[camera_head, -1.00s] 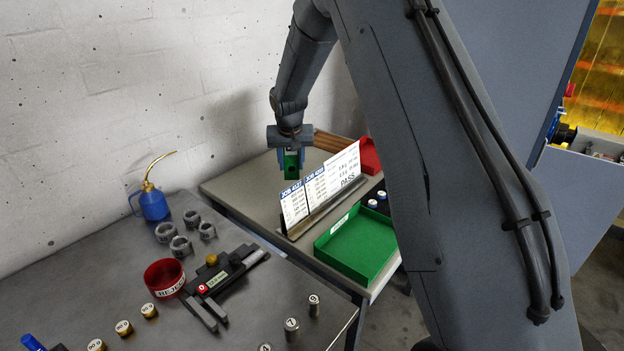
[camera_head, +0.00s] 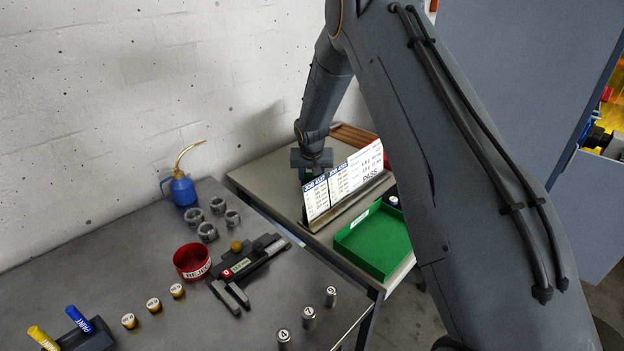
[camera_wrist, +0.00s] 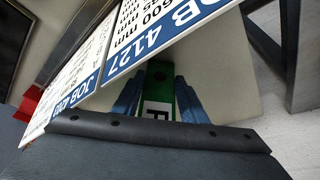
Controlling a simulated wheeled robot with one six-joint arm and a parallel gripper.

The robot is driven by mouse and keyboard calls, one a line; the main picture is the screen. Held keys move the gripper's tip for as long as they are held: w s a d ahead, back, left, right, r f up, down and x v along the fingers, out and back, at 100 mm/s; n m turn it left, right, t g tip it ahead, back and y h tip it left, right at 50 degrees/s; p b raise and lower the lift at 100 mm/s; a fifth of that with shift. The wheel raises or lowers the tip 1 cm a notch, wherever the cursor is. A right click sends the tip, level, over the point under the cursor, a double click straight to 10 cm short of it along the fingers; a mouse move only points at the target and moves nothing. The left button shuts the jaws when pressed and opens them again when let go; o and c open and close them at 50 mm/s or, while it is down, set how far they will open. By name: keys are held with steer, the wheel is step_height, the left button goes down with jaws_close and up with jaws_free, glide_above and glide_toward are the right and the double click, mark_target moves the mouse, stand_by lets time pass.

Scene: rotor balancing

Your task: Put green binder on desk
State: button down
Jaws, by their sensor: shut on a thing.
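The green binder (camera_wrist: 158,75) is between the blue fingers of my gripper (camera_wrist: 158,98) in the wrist view, with part of a white label showing. In the head view my gripper (camera_head: 307,174) is low behind the left end of the job cards, and only a dark green bit of the binder shows. The gripper is shut on the binder. Whether the binder's lower end touches the surface below is hidden. The grey desk (camera_head: 130,265) spreads across the front left, and a paler side table (camera_head: 255,181) stands behind it, under the gripper.
Job cards (camera_head: 340,182) stand in a holder right beside the gripper; they also fill the wrist view's upper left (camera_wrist: 110,55). A green tray (camera_head: 375,242) lies in front.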

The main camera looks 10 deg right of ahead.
steer(key=c, duration=1.1)
jaws_free()
steer(key=shift+r, duration=0.1)
steer(key=d+b+v, duration=0.1)
steer(key=b+v, duration=0.3)
steer(key=v, duration=0.7)
steer(key=s+g, duration=0.1)
steer(key=s, duration=1.1)
steer(key=s+n+g, duration=0.1)
steer(key=s, duration=1.1)
steer(key=s+d+n+g, duration=0.1)
steer(key=s, duration=1.1)
steer(key=shift+d+y, duration=0.1)
steer(key=shift+y, duration=0.3)
